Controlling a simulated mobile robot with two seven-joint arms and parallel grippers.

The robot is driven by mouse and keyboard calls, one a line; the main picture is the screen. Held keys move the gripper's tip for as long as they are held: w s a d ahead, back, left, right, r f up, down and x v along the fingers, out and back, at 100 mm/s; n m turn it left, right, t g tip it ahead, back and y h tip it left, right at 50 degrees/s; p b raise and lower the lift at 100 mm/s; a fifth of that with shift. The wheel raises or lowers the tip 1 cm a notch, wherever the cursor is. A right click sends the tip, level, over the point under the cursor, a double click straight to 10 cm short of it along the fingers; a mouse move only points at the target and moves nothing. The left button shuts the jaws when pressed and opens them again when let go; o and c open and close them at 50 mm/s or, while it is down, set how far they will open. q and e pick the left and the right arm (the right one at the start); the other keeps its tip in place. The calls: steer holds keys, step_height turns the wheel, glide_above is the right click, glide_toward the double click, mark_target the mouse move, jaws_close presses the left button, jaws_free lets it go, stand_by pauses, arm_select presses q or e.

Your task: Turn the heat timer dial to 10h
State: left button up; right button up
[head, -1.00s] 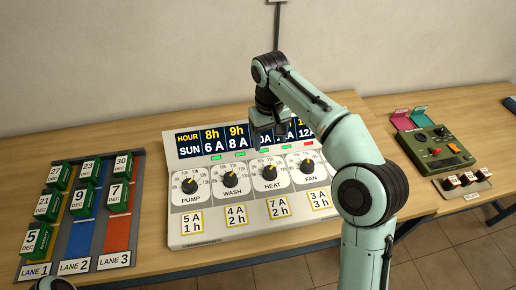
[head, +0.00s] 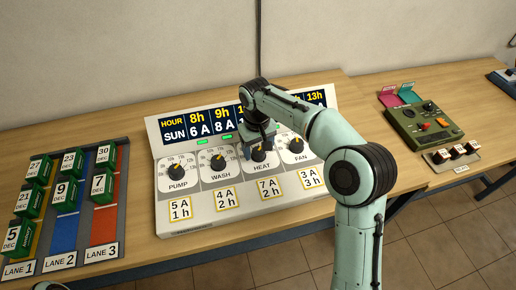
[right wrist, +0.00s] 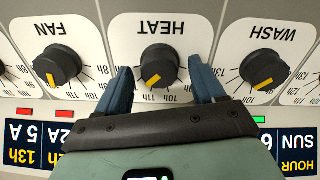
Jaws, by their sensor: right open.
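The heat timer dial (head: 258,154) is a black knob with a yellow pointer, third from the left on the white panel (head: 205,228). My right gripper (head: 258,138) is over it and partly hides it in the head view. In the right wrist view, which is upside down, the heat dial (right wrist: 158,66) sits between the two blue fingers of my right gripper (right wrist: 160,78). The fingers are open, with a gap on each side of the knob. The yellow pointer is near the 11h label.
The wash dial (right wrist: 263,70) and fan dial (right wrist: 57,66) flank the heat dial closely. A display (head: 200,122) runs behind the dials. Lane racks with green date blocks (head: 66,193) stand left. A green control box (head: 430,125) stands on the right table.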

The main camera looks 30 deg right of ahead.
steer(key=c, duration=1.1)
steer(key=shift+o, duration=0.2)
arm_select(q)
steer(key=shift+r, duration=0.15)
arm_select(e)
steer(key=shift+n+p, duration=0.9)
steer(key=shift+n, duration=0.4)
steer(key=n+p, duration=0.1)
steer(key=n, duration=0.1)
steer(key=shift+r+n, duration=0.1)
steer(key=shift+n, duration=0.2)
steer(key=n+p, duration=0.2)
steer(key=n, duration=0.1)
arm_select(q)
steer(key=w+r, duration=0.3)
steer(key=r, duration=0.3)
steer(key=shift+w+r+p, duration=0.25)
steer(key=shift+w+p, duration=0.1)
steer(key=shift+p, duration=0.1)
arm_select(e)
steer(key=shift+n, duration=1.7)
